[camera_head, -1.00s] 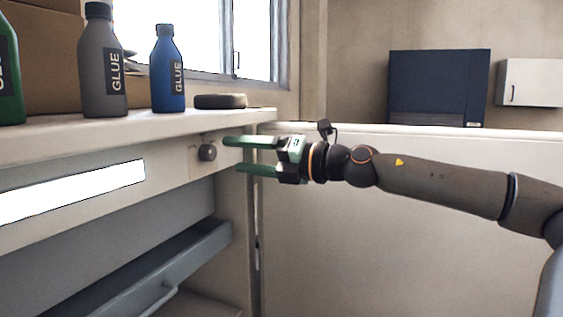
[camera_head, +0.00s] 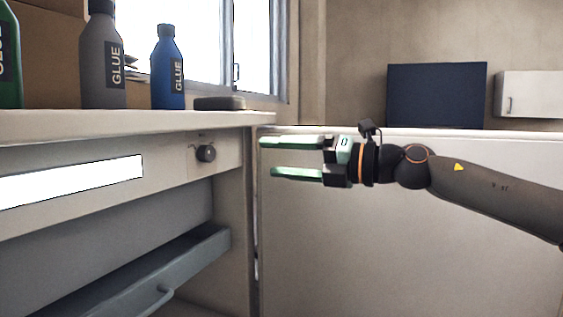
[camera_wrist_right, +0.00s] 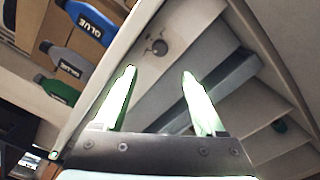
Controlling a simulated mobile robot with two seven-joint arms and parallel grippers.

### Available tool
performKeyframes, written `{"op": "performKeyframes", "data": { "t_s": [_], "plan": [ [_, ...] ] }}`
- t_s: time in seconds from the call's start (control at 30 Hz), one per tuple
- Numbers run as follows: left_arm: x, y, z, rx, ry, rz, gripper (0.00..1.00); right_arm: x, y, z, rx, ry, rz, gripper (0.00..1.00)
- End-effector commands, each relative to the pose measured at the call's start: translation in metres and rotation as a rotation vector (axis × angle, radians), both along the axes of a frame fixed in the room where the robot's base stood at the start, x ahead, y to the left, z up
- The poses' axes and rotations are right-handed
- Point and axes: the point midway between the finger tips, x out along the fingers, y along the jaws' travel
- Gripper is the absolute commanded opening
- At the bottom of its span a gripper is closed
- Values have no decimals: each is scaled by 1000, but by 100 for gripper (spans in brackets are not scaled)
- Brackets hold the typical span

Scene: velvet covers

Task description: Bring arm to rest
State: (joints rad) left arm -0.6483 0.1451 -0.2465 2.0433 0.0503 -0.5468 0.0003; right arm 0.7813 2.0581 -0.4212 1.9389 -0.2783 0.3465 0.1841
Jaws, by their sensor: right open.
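My right gripper (camera_head: 268,157) is open and empty in the head view, its two green fingers pointing left. It hangs in the air in front of the white panel, to the right of the dark round knob (camera_head: 205,153) and apart from it. In the right wrist view the two fingers (camera_wrist_right: 158,78) are spread with nothing between them. The knob (camera_wrist_right: 159,47) shows there beyond the fingertips. My left gripper is in neither view.
A grey drawer (camera_head: 150,268) is below. A dark blue box (camera_head: 437,95) stands at the back right.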

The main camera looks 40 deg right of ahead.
Motion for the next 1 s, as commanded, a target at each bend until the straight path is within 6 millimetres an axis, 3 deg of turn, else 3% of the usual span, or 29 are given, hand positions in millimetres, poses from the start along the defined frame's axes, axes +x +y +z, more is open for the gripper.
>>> {"op": "performKeyframes", "data": {
  "t_s": [0.5, 0.63, 0.77, 1.0],
  "plan": [
    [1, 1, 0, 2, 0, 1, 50, 0, 0, 0, 1, 0, 0, 72],
    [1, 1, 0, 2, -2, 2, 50, 10, 6, -13, 36, 18, 21, 72],
    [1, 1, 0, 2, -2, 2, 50, 39, 23, -56, 155, 73, 73, 72],
    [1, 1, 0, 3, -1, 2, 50, 86, 66, -181, 513, 239, 123, 72]
  ]
}}
